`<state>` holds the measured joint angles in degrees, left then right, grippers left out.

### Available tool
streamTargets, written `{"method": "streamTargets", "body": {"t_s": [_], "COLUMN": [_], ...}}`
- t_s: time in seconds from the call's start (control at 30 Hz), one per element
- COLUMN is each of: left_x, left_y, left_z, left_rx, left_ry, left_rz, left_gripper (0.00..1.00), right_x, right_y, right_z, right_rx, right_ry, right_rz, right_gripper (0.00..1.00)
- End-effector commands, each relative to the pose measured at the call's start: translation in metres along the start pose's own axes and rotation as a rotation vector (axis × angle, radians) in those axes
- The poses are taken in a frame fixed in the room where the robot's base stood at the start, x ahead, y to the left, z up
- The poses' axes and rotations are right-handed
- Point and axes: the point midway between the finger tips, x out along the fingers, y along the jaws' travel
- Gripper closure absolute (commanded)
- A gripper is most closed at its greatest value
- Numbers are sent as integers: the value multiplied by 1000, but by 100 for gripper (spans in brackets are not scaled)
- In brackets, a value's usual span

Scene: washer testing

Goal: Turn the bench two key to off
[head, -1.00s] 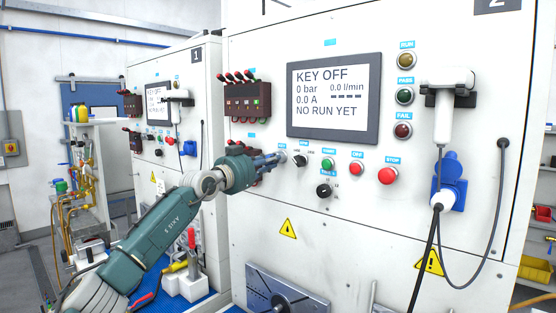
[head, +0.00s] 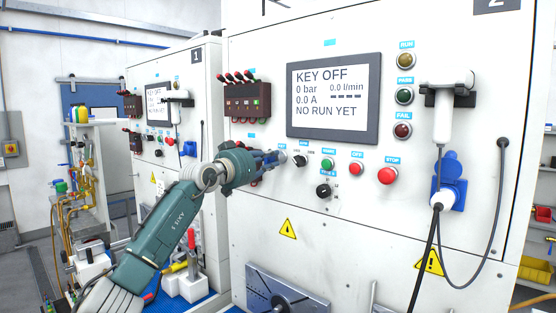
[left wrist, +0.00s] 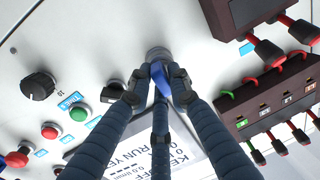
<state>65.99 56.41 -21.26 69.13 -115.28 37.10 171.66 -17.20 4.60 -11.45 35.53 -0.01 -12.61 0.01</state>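The bench two screen (head: 333,97) reads "KEY OFF", "0 bar" and "NO RUN YET". The key switch (left wrist: 157,54) is a round metal lock at the left end of the control row, with a blue key (left wrist: 161,80) in it. My left gripper (head: 277,157) is at this switch and hides most of it in the head view. In the left wrist view its fingers (left wrist: 158,84) stand around the blue key, close on both sides. I cannot tell whether they touch it. My right gripper is in neither view.
Right of the key are a black selector (head: 299,160), a green button (head: 327,164), a red button (head: 355,168) and a red stop button (head: 388,175). A dark box with red levers (head: 247,100) is up and left. A black knob (head: 324,190) sits below.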

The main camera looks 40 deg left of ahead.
Motion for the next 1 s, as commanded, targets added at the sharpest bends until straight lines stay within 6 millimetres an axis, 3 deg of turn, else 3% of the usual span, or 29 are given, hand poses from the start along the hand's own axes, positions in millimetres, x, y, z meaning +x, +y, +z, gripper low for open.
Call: {"method": "streamTargets", "body": {"t_s": [0.1, 0.57, 0.77, 1.0], "left_x": [-1, -8, -32, -76], "left_y": [-2, 2, 1, -1], "left_z": [-4, 2, 2, 1], "left_rx": [2, 2, 2, 3], "left_ry": [6, -3, -3, -1], "left_rz": [-3, 5, 4, 0], "left_gripper": [62, 62, 62, 62], "right_x": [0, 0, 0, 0], "right_y": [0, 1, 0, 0], "right_z": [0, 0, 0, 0], "right_rx": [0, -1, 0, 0], "right_ry": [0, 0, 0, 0], "right_rz": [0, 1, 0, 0], "right_gripper": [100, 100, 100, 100]}}
